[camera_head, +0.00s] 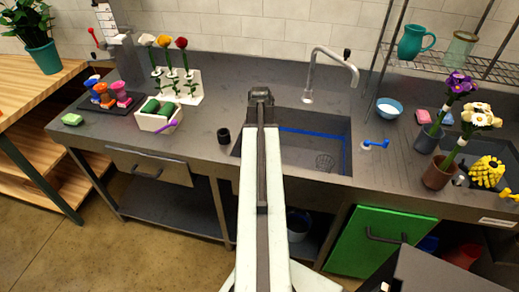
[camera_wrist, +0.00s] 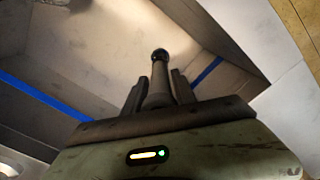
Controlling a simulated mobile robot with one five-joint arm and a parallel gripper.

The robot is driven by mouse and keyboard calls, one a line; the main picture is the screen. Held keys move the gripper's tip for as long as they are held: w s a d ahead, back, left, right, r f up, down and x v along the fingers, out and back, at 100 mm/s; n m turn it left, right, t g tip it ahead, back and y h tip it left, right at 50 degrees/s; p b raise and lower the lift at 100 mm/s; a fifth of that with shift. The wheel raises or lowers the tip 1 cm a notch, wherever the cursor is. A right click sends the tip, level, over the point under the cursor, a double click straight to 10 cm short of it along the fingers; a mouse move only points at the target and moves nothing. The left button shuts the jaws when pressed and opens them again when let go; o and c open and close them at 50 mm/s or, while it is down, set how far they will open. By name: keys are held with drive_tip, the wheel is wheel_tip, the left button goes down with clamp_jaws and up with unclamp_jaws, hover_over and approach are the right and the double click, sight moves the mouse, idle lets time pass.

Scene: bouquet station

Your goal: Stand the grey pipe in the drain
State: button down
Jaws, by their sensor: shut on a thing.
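In the wrist view, my gripper (camera_wrist: 157,84) is shut on the grey pipe (camera_wrist: 159,92), whose dark rounded end (camera_wrist: 160,55) sticks out past the fingers. The pipe is above the sink basin, apart from its walls as far as I can tell. In the head view, my arm covers the gripper and the pipe. The sink (camera_head: 300,150) has a blue line around its inside. A round grid-like drain (camera_head: 325,161) shows on the basin floor at the right; the drain is not clear in the wrist view.
A tall curved faucet (camera_head: 312,75) stands behind the sink. A white planter (camera_head: 158,120) is at the left.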

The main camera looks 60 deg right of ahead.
drive_tip(key=shift+f+b, duration=1.65)
drive_tip(key=shift+f, duration=0.35)
drive_tip(key=shift+f+b, duration=0.8)
drive_tip(key=shift+f, duration=0.25)
drive_tip(key=shift+f+b, duration=0.65)
drive_tip(key=shift+b, duration=0.25)
drive_tip(key=c, duration=0.9)
unclamp_jaws()
